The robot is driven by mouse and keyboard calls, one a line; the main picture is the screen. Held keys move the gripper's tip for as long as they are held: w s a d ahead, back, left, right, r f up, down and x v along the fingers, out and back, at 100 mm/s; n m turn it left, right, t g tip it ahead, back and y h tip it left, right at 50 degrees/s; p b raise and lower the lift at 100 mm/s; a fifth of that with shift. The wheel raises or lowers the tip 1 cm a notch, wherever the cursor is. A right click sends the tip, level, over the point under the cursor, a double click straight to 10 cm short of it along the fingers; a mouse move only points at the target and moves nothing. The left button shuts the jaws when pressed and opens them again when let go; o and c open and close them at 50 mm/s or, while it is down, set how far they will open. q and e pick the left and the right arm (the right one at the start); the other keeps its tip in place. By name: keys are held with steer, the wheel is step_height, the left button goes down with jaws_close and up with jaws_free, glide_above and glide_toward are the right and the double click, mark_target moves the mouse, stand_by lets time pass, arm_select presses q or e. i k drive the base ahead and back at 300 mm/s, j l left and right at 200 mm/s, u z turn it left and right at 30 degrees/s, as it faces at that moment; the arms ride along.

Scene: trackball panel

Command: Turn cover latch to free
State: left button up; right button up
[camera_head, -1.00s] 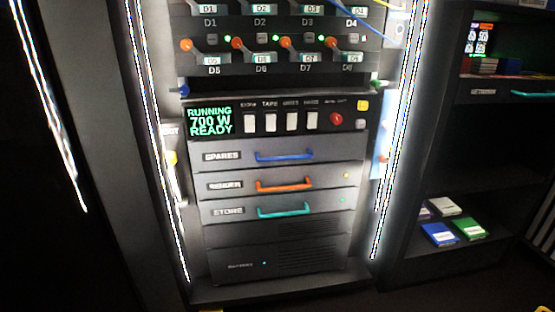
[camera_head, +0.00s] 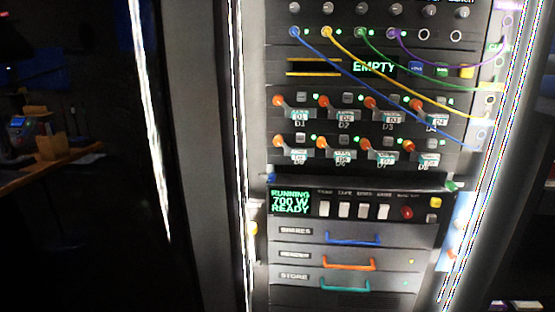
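I cannot make out a cover latch or a trackball panel in the head view. A tall equipment rack (camera_head: 262,225) fills the middle and right. It has two rows of drive slots with orange-tipped levers, such as the lever at D1 (camera_head: 279,101) and the one at D5 (camera_head: 279,141). Above them a slot panel shows a green EMPTY display (camera_head: 373,67). Neither of my grippers shows in this view.
Blue, yellow, green and purple cables hang across the rack's upper front. A display (camera_head: 290,202) reads RUNNING 700 W READY, beside white switches and a red button (camera_head: 407,213). Drawers with blue (camera_head: 353,238), orange and teal handles sit below. A wooden desk (camera_head: 45,170) stands at far left.

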mark_target(453, 256)
steer(key=z, duration=1.35)
